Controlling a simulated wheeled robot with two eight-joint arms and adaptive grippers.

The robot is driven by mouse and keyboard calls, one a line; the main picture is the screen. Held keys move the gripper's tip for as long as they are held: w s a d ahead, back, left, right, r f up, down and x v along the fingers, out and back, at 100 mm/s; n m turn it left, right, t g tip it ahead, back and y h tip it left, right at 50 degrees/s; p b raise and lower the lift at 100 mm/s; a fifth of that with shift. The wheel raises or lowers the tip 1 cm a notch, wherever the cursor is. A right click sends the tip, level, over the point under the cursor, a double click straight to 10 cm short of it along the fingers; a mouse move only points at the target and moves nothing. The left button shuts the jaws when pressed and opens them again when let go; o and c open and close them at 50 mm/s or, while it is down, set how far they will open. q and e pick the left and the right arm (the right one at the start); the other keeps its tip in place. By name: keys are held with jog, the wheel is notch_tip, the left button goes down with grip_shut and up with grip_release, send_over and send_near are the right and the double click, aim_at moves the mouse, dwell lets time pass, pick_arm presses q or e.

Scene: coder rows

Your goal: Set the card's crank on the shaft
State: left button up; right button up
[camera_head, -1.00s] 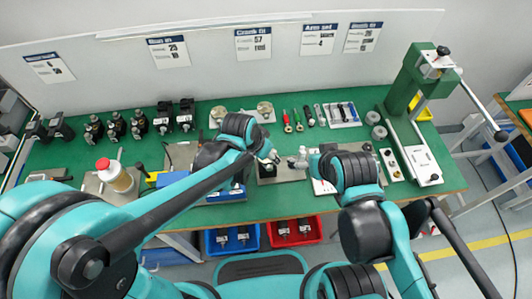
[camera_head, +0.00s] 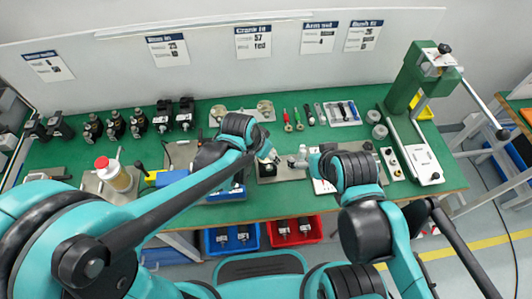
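The middle wall card (camera_head: 253,42) reads what looks like "Crank fit", 57, red. My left gripper (camera_head: 268,156) is over a grey plate (camera_head: 291,173) at the front middle of the bench. A small dark block (camera_head: 266,170) sits on that plate under the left gripper; its shaft cannot be made out. My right gripper (camera_head: 297,161) is just right of the left one, over the same plate. The fingers of both are too small and hidden to show whether they are open or what they hold. I cannot pick out the crank with certainty.
Several dark motor-like units (camera_head: 163,117) stand at the back left. Screwdrivers (camera_head: 287,121) and a white tray (camera_head: 342,113) lie behind my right arm. A green press (camera_head: 410,82) stands right. A capped bottle (camera_head: 115,175) stands left. Blue (camera_head: 231,239) and red (camera_head: 294,231) bins sit below the front edge.

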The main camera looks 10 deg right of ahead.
pick_arm(q)
jog(key=o, duration=1.3)
jog(key=shift+r, duration=0.1)
jog(key=v, duration=1.1)
jog(key=shift+s+r, duration=0.1)
jog(key=shift+r, duration=0.3)
